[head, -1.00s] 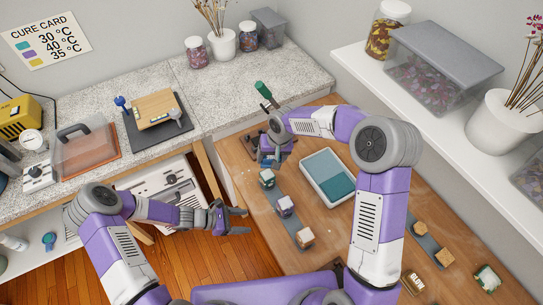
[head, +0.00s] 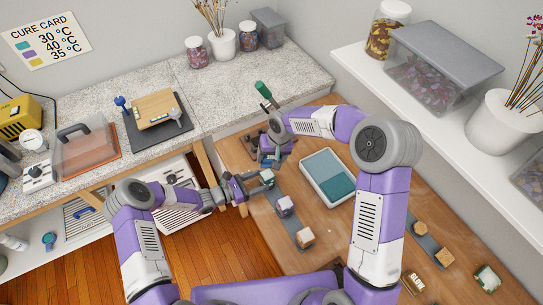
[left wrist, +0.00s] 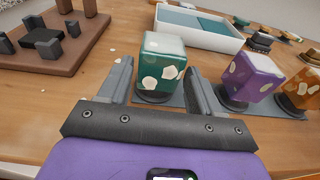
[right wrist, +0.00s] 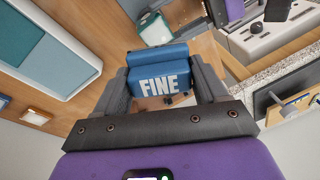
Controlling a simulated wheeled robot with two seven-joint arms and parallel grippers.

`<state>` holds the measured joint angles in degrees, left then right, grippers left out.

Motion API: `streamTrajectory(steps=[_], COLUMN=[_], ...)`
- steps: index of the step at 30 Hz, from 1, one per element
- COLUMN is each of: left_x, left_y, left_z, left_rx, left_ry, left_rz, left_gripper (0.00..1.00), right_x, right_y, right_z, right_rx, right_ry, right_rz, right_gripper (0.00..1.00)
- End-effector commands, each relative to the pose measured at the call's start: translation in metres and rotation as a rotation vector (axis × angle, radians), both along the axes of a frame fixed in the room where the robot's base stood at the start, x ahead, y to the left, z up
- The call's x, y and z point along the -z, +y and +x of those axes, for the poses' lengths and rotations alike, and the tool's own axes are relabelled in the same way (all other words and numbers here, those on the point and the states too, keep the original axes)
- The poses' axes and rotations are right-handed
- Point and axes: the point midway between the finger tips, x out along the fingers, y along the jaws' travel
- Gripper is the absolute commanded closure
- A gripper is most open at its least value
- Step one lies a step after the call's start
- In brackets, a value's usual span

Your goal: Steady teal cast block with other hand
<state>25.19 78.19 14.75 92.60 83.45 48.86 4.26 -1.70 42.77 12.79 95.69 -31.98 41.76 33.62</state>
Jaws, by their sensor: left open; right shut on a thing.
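The teal cast block (left wrist: 162,66), with pale chips in it, sits upright on a dark round base on a grey strip. In the head view, the block (head: 267,176) is at the far end of the row. My left gripper (left wrist: 160,85) is open, its fingers on either side of the block's lower part; I cannot tell whether they touch it. In the head view, this gripper (head: 256,185) reaches the block from the left. My right gripper (right wrist: 163,85) is shut on a blue block marked FINE (right wrist: 158,76), above the wooden table.
A purple cast block (left wrist: 252,77) and an orange one (left wrist: 301,92) stand to the right on the strip. A white tray (head: 305,172) with teal compartments lies beyond. A brown board with grey posts (left wrist: 88,52) is at the far left. The granite counter (head: 215,112) borders the table.

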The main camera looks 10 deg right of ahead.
Motion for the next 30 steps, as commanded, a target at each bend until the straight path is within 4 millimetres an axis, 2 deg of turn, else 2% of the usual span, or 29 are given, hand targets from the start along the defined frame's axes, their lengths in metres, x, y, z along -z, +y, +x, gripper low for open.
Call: streamTrajectory(steps=[3, 9, 21, 28, 30], left_x=[0.003, 0.005, 0.006, 0.006, 0.006], left_y=[-0.015, -0.030, -0.034, -0.033, -0.033], left_z=[0.005, 0.012, 0.013, 0.013, 0.013], left_rx=[0.000, 0.000, 0.000, 0.000, 0.000], left_ry=[0.001, -0.001, -0.001, -0.001, -0.001], left_rz=[-0.001, 0.001, 0.001, 0.001, 0.001], left_gripper=[0.36, 0.36, 0.36, 0.71, 0.71], right_x=[0.000, 0.000, 0.000, 0.000, 0.000], right_y=[0.000, 0.000, 0.000, 0.000, 0.000], right_z=[0.000, 0.000, 0.000, 0.000, 0.000], right_rx=[0.000, 0.000, 0.000, 0.000, 0.000], right_ry=[0.000, 0.000, 0.000, 0.000, 0.000], right_rz=[0.000, 0.000, 0.000, 0.000, 0.000], right_gripper=[0.53, 0.53, 0.53, 0.53, 0.53])
